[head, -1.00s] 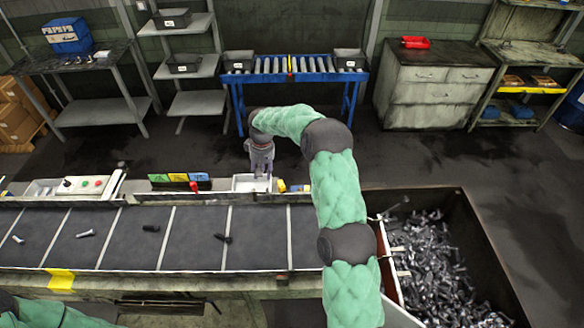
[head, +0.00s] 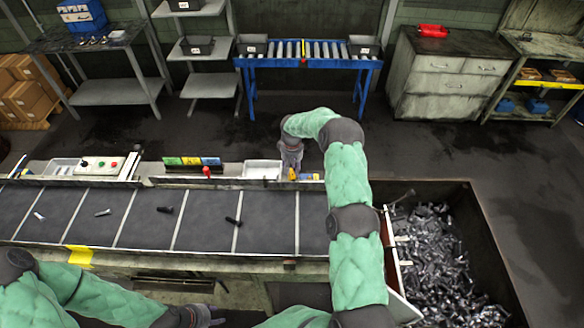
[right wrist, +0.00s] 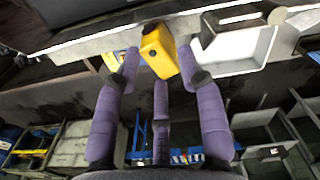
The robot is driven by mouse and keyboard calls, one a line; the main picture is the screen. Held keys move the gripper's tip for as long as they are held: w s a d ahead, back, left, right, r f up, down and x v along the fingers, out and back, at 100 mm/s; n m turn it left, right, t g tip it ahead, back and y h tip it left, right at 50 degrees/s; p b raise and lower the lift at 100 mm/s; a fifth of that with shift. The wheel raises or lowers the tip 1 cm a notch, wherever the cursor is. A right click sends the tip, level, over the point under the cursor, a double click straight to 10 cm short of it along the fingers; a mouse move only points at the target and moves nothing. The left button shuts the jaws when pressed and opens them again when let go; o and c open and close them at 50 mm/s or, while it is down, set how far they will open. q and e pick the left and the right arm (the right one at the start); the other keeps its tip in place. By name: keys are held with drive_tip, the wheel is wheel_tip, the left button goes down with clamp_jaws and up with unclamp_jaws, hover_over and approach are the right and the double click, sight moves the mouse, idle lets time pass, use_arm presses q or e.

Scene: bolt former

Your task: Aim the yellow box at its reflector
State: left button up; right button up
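The yellow box (head: 292,174) sits on the far edge of the conveyor, right of the white tray. In the right wrist view the yellow box (right wrist: 160,50) lies between the tips of my purple fingers. My right gripper (head: 291,160) is at the box from behind. It is open, with fingers spread on both sides of the box and one below; I cannot tell whether any touches it. My left gripper (head: 207,316) is at the bottom edge, partly cut off, its fingers unclear. I cannot make out the reflector for sure; a yellow patch (head: 80,256) is on the near conveyor edge.
The conveyor belt (head: 200,240) carries several bolts. A white tray (head: 262,170), coloured cards (head: 192,161) and a button panel (head: 100,165) line its far side. A bin of bolts (head: 435,250) stands right. A blue roller table (head: 305,62) is behind.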

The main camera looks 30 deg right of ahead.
drive_tip(key=shift+f, duration=0.3)
clamp_jaws()
drive_tip(key=m+b, duration=0.2)
drive_tip(key=b, duration=0.3)
drive_tip(key=shift+f+m, duration=0.2)
drive_tip(key=shift+m, duration=0.2)
drive_tip(key=shift+s+r+m+b, duration=0.15)
drive_tip(key=shift+m+b, duration=0.35)
drive_tip(key=shift+b, duration=0.35)
drive_tip(key=shift+r, duration=0.1)
unclamp_jaws()
